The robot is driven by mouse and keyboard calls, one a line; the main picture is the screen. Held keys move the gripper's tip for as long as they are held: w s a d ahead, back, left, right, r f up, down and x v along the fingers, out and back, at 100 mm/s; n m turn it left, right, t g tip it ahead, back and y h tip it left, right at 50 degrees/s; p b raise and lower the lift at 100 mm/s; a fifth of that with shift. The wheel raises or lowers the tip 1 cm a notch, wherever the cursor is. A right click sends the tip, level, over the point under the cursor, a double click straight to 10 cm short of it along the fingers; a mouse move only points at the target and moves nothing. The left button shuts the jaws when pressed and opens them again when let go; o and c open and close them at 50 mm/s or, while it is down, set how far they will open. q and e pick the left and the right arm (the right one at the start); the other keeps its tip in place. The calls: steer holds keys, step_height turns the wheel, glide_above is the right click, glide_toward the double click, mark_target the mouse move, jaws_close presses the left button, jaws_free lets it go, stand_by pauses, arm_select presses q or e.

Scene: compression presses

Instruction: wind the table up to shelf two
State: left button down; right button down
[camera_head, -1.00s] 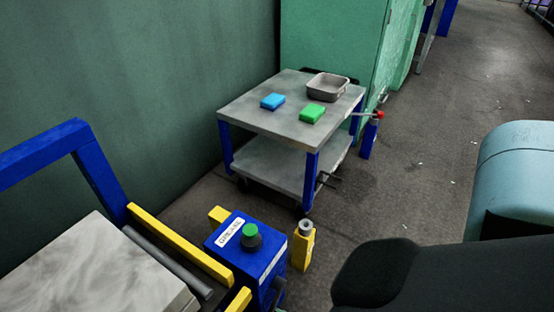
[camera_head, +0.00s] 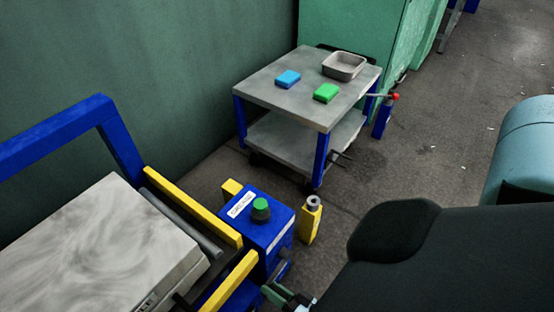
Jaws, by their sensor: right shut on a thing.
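A grey-topped table on blue legs (camera_head: 278,97) stands beyond me, with a lower shelf (camera_head: 285,142) and a red-knobbed handle (camera_head: 393,97) at its right side. Nearer, a blue box (camera_head: 268,228) with a green knob and a white label sits beside a blue and yellow frame (camera_head: 105,130). A dark handle (camera_head: 281,268) sticks out at the box's lower front. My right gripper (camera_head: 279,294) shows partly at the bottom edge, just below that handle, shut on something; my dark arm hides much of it. My left gripper is not in view.
A blue block (camera_head: 288,79), a green block (camera_head: 326,93) and a grey tray (camera_head: 344,66) lie on the tabletop. A yellow post (camera_head: 311,219) stands right of the blue box. A pale marbled slab (camera_head: 95,250) lies inside the frame. Open floor lies right of the table.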

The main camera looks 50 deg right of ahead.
steer(key=shift+a+r, duration=0.35)
steer(key=shift+r, duration=0.25)
steer(key=shift+r+p, duration=0.45)
steer(key=shift+w, duration=0.1)
steer(key=shift+d, duration=0.1)
steer(key=c, duration=1.3)
jaws_free()
steer(key=shift+d, duration=0.15)
